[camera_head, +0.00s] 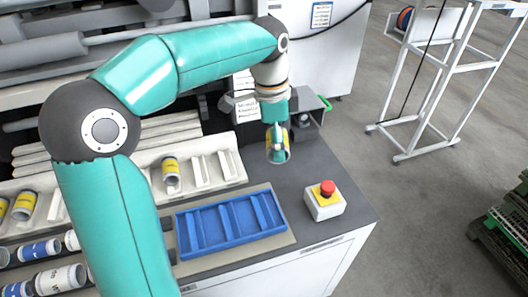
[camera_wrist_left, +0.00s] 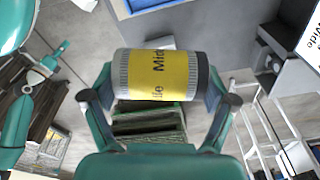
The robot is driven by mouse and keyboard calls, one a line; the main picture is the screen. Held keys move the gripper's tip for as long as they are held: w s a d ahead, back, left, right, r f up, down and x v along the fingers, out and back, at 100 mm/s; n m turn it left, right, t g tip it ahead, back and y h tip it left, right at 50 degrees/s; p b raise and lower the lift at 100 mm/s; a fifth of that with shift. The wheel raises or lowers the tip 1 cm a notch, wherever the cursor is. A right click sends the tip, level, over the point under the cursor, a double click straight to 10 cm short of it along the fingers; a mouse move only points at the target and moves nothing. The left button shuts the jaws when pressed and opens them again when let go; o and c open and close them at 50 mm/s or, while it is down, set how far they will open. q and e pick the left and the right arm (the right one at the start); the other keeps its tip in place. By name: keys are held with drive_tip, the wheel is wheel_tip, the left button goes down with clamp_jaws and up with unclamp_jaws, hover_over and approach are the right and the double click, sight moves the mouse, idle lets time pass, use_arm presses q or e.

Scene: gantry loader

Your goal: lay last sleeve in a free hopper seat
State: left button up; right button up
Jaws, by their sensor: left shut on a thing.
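My left gripper (camera_head: 276,140) is shut on a yellow sleeve (camera_head: 279,154) with a grey band. It holds the sleeve above the dark bench top, right of the cream hopper (camera_head: 215,188). In the left wrist view the sleeve (camera_wrist_left: 158,75) lies crosswise between both fingers, with dark lettering on its yellow label. The hopper holds a yellow sleeve (camera_head: 171,172) in a seat near its right part, and more yellow sleeves (camera_head: 24,205) at the left. The seats at the hopper's right end look empty. My left arm hides the hopper's middle.
An empty blue tray (camera_head: 186,246) lies in front of the hopper. A red-button box (camera_head: 325,200) stands at the bench's right edge. Blue and white sleeves (camera_head: 40,250) lie at lower left. Machine rollers and a sign stand behind. A white frame (camera_head: 430,110) stands on the floor.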

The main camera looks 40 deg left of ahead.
use_arm(q)
drive_tip(key=w+a, duration=0.4)
drive_tip(key=n+t+b, duration=0.2)
drive_tip(key=n, duration=0.2)
hover_over(230, 162)
wheel_tip(230, 162, down, 10)
drive_tip(key=r, duration=0.1)
drive_tip(key=shift+h, duration=0.4)
drive_tip(key=f+b, duration=0.2)
drive_tip(key=f, duration=0.1)
drive_tip(key=f+b, duration=0.2)
drive_tip(key=f, duration=0.1)
drive_tip(key=f+b, duration=0.3)
drive_tip(key=shift+s+a, duration=0.3)
drive_tip(key=shift+s, duration=0.1)
drive_tip(key=shift+f+b, duration=0.6)
drive_tip(key=shift+f, duration=0.4)
drive_tip(key=o, duration=1.3)
